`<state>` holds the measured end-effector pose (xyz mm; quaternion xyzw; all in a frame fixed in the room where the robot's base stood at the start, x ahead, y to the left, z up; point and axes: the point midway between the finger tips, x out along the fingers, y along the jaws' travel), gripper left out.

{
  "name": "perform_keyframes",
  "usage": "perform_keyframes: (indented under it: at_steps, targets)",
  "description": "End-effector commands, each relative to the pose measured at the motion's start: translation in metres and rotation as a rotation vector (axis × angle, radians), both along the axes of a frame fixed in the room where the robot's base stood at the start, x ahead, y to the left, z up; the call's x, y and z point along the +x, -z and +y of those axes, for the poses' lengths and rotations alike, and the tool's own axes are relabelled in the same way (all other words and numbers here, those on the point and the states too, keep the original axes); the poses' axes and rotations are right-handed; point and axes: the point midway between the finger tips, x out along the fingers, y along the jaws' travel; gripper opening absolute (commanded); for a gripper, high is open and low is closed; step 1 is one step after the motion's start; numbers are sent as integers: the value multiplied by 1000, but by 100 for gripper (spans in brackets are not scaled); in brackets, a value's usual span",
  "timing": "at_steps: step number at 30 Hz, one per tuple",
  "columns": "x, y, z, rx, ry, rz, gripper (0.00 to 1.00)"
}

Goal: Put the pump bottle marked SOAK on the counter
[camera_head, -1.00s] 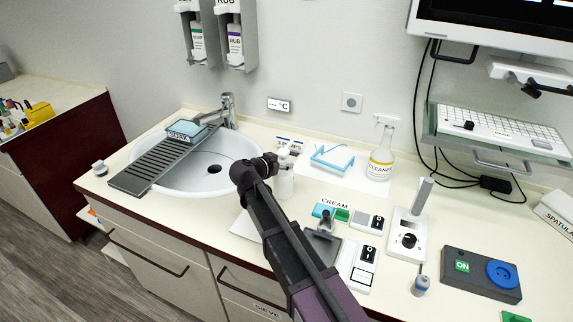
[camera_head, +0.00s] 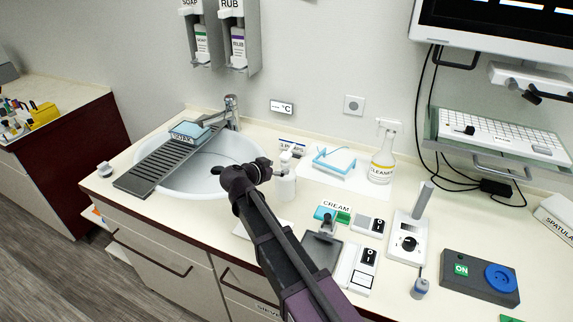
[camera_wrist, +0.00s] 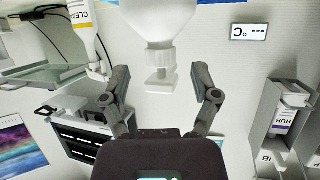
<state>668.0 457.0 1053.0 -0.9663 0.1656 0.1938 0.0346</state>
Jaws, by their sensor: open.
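A white pump bottle (camera_head: 286,182) stands upright on the counter (camera_head: 330,213), just right of the sink; no SOAK mark is readable on it. My gripper (camera_head: 242,174) is open and empty, just left of the bottle in the head view, over the sink's right edge. In the wrist view the picture is upside down. The white bottle (camera_wrist: 160,20) hangs from the top edge there, its pump head lying in the picture between the two spread fingers (camera_wrist: 162,85). I see no contact between fingers and bottle.
The sink (camera_head: 190,185) carries a grey rack (camera_head: 150,172) with a blue-topped box. A spray bottle (camera_head: 383,155) and a blue frame (camera_head: 334,160) stand right of the pump bottle. Switches and small devices crowd the counter's right. Wall dispensers (camera_head: 238,45) hang above the sink.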

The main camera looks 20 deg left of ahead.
Motion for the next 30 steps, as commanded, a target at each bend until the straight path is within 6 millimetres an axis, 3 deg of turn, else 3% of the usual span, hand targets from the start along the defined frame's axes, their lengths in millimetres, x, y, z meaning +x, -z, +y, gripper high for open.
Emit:
perform_keyframes:
  at_steps: [6,12,30]
  targets:
    - [-34,-18,11,-1,-2,0,78]
    - [-54,-26,19,-1,0,-1,78]
    - [-64,-29,22,0,1,0,78]
